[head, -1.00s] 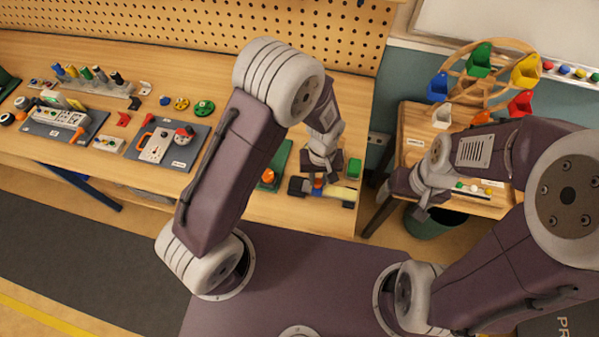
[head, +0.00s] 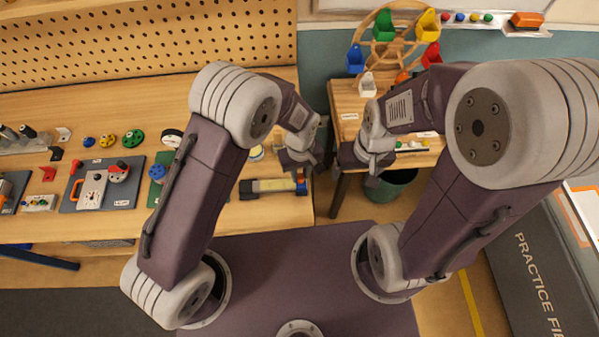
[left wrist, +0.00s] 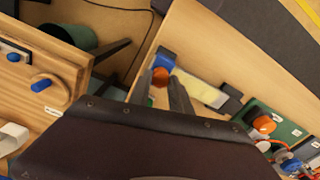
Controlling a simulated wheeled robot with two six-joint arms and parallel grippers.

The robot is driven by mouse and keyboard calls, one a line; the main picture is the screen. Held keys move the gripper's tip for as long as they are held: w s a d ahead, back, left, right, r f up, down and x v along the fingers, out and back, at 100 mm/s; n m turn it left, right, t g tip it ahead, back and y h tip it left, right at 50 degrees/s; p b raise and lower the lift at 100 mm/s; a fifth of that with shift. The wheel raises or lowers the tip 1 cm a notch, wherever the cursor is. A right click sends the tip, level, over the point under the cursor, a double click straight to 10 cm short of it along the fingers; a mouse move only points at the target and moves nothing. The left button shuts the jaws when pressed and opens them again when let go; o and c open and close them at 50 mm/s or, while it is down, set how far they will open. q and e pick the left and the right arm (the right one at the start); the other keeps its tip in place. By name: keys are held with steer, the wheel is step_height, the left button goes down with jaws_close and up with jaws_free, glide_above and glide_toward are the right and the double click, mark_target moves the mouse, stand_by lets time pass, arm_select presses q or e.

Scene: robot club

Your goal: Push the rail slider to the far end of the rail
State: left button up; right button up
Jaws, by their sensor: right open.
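The rail (head: 270,186) lies at the right end of the workbench, with a pale yellow strip, a dark block at its left end and a blue block at its right end. The orange-topped slider (left wrist: 160,76) is beside the blue end block (left wrist: 165,58) in the left wrist view; whether they touch I cannot tell. My left gripper (head: 304,166) is low over this right end, its two fingers close on either side of the slider's orange knob. My own gripper hides part of the slider in the head view. My right gripper (head: 366,168) is open and empty to the right, off the rail.
A toy wheel with coloured buckets (head: 385,40) stands on a small side table (head: 345,100) at the right. A green bin (head: 392,184) is below it. A grey panel with a dial (head: 103,187) lies left on the bench. A gap separates the two tables.

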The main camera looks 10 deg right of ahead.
mark_target(300, 176)
arm_select(q)
steer(key=o, duration=0.3)
step_height(300, 176, up, 9)
steer(key=shift+r+b, duration=0.1)
steer(key=shift+b, duration=0.55)
